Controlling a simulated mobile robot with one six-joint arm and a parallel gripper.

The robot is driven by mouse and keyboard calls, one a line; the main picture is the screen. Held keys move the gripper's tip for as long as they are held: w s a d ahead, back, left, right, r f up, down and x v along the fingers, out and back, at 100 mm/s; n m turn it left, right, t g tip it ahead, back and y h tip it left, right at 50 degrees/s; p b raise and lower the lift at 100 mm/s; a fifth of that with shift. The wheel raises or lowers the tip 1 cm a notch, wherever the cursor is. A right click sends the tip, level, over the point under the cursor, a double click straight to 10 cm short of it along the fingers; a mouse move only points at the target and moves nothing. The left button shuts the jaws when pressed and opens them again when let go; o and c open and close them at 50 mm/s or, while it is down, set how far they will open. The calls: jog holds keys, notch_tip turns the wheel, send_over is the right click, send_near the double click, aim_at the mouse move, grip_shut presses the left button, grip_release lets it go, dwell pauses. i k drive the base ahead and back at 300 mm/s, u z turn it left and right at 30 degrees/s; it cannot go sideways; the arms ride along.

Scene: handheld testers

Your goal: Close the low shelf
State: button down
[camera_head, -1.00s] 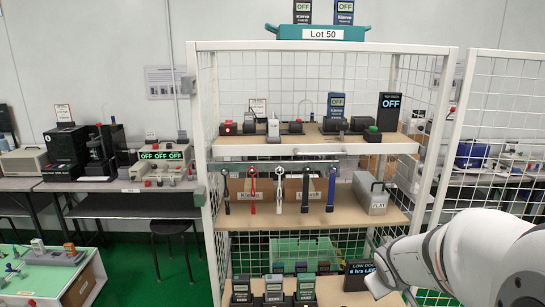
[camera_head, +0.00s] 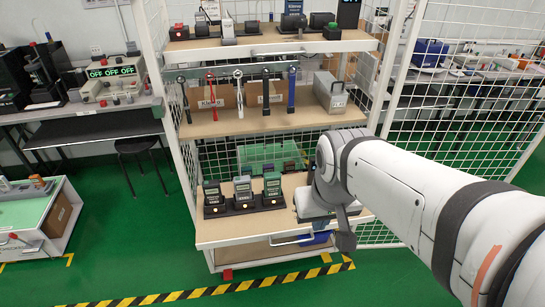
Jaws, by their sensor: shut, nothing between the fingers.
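The low shelf (camera_head: 262,224) is the lowest board of the white rack, with a pale wood top and a white front edge. It appears pulled out, reaching forward of the shelves above. A bar handle (camera_head: 291,240) is on its front edge. Several handheld testers (camera_head: 242,189) stand upright in dark holders on it. My gripper (camera_head: 345,240) is a dark grey shape at the shelf's front right corner, beside the edge and right of the handle. It looks shut and empty. I cannot tell whether it touches the shelf. My arm hides the shelf's right part.
The middle shelf (camera_head: 240,125) holds hanging tools and a grey metal case (camera_head: 330,92). An open mesh door (camera_head: 480,105) stands on the right, behind my arm. Yellow-black floor tape (camera_head: 215,291) runs in front. A low cabinet (camera_head: 40,220) stands left, with free green floor between.

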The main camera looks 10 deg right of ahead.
aim_at(232, 223)
jog(key=z, duration=0.05)
jog(key=k, duration=1.3)
jog(key=u, duration=0.45)
jog(key=i, duration=1.6)
jog(key=z, duration=0.4)
